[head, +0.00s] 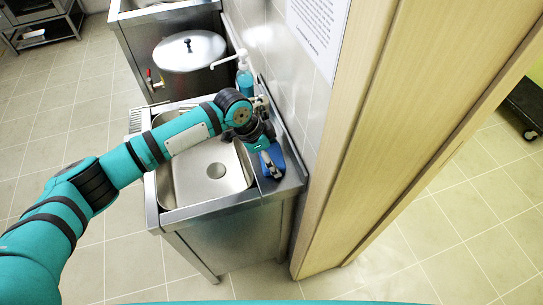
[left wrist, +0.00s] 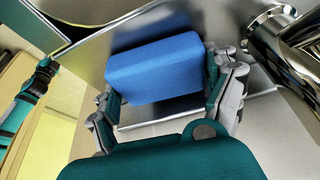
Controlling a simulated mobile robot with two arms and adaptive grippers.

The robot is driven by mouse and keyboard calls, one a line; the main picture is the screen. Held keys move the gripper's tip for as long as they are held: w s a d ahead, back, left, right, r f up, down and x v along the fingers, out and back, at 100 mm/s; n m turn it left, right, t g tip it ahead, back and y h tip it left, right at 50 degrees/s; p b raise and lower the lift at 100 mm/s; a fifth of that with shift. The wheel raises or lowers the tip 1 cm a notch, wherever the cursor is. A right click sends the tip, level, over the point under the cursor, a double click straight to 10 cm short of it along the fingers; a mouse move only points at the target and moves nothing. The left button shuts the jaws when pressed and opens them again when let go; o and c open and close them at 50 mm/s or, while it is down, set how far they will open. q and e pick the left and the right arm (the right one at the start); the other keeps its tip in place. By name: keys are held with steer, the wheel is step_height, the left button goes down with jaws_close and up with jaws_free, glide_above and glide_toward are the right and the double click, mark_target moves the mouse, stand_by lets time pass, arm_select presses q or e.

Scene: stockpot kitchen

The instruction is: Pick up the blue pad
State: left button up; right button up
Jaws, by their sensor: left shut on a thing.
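The blue pad (head: 266,160) is at the right rim of the sink unit, by the wall, partly covered by my left gripper (head: 271,163). In the left wrist view the pad (left wrist: 155,68) is a blue block between the two fingers of my left gripper (left wrist: 168,88), one finger at each end. The gripper is shut on it. I cannot tell whether the pad rests on the steel or is just above it. My right gripper is not in view.
The steel sink basin (head: 205,182) lies left of the pad. A blue soap bottle (head: 244,78) stands behind my left wrist. A lidded stockpot (head: 190,50) is further back. A wooden door frame (head: 365,130) rises close on the right.

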mark_target(275, 157)
arm_select(q)
steer(key=r, duration=0.1)
steer(key=r+b, duration=0.1)
steer(key=r, duration=0.1)
steer(key=shift+s+a+r, duration=0.15)
steer(key=shift+s+a, duration=0.05)
steer(key=shift+s, duration=0.2)
steer(key=s+a, duration=0.2)
steer(key=s, duration=0.2)
steer(key=s+a+r+b, duration=0.1)
steer(key=s+a, duration=0.1)
steer(key=s, duration=0.3)
steer(key=s+a+b, duration=0.1)
steer(key=s+a, duration=0.2)
steer(key=s, duration=0.1)
steer(key=shift+s+r, duration=0.25)
steer(key=shift+r, duration=0.05)
steer(key=shift+d, duration=0.1)
